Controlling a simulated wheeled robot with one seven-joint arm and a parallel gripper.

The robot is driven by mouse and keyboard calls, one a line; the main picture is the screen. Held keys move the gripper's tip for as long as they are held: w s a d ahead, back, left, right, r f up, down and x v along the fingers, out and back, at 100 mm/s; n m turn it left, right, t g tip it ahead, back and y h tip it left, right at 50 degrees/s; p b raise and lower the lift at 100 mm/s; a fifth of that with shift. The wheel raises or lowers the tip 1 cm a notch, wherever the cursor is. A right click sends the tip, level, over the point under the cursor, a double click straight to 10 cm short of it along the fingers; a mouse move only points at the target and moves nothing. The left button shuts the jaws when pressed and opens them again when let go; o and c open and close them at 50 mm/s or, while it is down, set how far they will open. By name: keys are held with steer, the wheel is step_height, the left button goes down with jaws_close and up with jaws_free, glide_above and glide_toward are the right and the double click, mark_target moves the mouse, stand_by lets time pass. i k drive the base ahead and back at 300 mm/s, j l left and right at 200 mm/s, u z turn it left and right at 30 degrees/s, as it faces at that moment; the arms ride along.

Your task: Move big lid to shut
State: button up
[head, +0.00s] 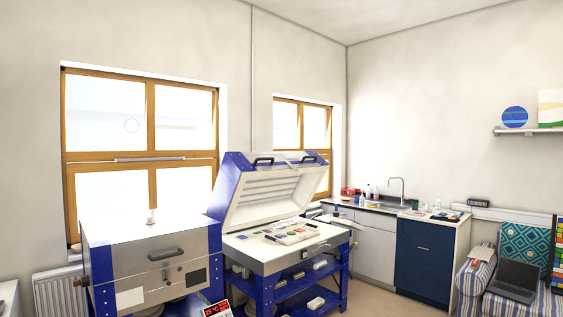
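The big lid (283,190) belongs to the blue and white fusing kiln in the middle of the head view. It stands tilted up and open, hinged at the back, with its pale ribbed inner face showing. Two dark handles (264,161) are on its upper front edge. The white kiln bed (262,249) below it is exposed, with coloured glass pieces (296,234) lying on it. My gripper is not in the head view, so whether it is open or shut is hidden.
A second kiln (150,265) with a shut lid stands at the left, close beside the big one. A sink counter (385,212) with a blue cabinet (422,258) is behind to the right. An armchair (475,277) holding a laptop (515,280) is at the far right. Floor shows between kiln and cabinet.

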mark_target(252, 188)
steer(key=i, duration=1.4)
steer(key=i+z, duration=0.15)
steer(key=i, duration=1.3)
steer(key=i+l, duration=0.1)
steer(key=i, duration=1.2)
steer(key=i+u, duration=0.25)
steer(key=u, duration=0.15)
steer(key=i+l+u, duration=0.1)
steer(key=i+u, duration=0.15)
steer(key=u, duration=0.2)
steer(key=i+l+u, duration=0.2)
steer(key=u, duration=0.2)
